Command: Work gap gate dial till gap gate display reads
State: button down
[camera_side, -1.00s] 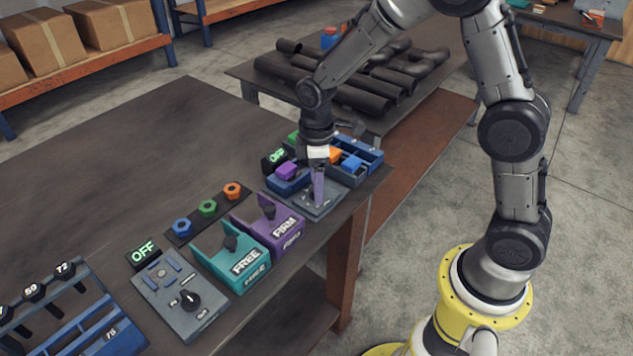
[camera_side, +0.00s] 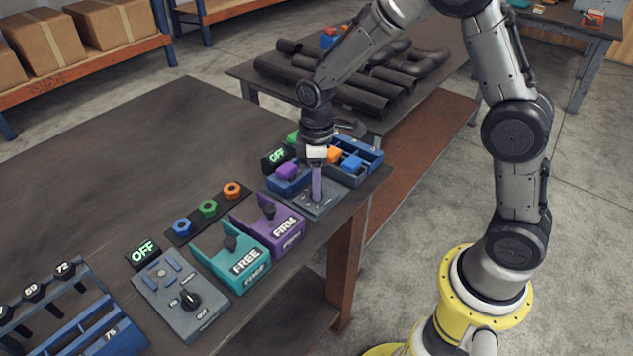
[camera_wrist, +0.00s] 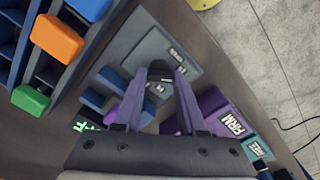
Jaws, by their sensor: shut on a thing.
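My gripper (camera_side: 317,198) points down at the grey dial panel (camera_side: 330,203) near the table's right corner. Its purple fingers are shut on a dark dial knob (camera_wrist: 160,70), seen between the fingertips (camera_wrist: 161,80) in the wrist view. In the side view the fingers hide most of that knob. A small black display (camera_side: 275,157) with green letters stands behind this panel and appears to read OFF. In the wrist view the display (camera_wrist: 86,127) is partly hidden. A second grey dial panel (camera_side: 165,300) has its own display (camera_side: 143,252) reading OFF.
A teal FREE block (camera_side: 240,262) and a purple FIRM block (camera_side: 280,232) stand left of my gripper. A blue tray (camera_side: 368,158) with coloured blocks is close on the right. Coloured nuts lie on a dark strip (camera_side: 180,240). The table's back left is clear.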

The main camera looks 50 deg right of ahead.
jog(key=m, duration=0.4)
jog(key=shift+m, duration=1.8)
jog(key=shift+r, duration=0.1)
jog(key=shift+c, duration=2.4)
grip_release()
notch_tip(320, 180, up, 14)
